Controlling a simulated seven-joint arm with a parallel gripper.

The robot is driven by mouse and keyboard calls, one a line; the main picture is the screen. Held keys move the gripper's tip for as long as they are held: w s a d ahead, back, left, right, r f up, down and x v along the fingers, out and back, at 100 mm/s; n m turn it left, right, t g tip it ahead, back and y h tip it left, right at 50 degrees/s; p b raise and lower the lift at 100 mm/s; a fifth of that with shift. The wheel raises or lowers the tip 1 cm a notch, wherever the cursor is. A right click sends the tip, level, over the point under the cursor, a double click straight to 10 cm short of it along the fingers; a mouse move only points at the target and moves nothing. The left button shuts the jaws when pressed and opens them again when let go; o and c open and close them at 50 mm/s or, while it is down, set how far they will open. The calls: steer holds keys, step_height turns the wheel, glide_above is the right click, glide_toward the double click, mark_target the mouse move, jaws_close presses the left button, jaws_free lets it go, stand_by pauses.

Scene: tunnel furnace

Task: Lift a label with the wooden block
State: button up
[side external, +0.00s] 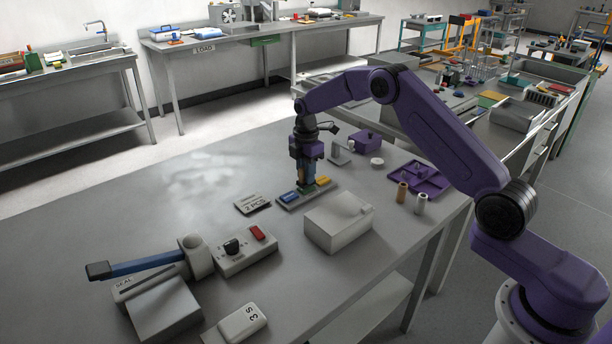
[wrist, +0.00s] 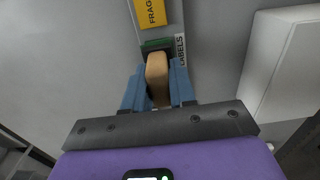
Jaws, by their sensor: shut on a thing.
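My gripper (side external: 306,182) points down over the label tray (side external: 284,204), its blue fingers near the tray's middle. In the wrist view, my gripper (wrist: 158,92) is shut on the wooden block (wrist: 157,72), a tan piece with rounded edges. The block's far end is at a green label (wrist: 155,44) on the tray; I cannot tell if they touch. A yellow label (wrist: 152,12) reading FRAGILE lies beyond it; it also shows in the side view (side external: 322,181). A blue label (side external: 289,196) lies at the tray's left end. The fingers mostly hide the block in the side view.
A pale box (side external: 338,222) stands close in front of the tray. A switch box (side external: 246,253), a blue-handled sealer (side external: 146,264), a purple tray (side external: 428,186) and spools (side external: 402,192) stand around. The table's left back is clear.

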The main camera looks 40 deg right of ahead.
steer(key=shift+r, duration=2.8)
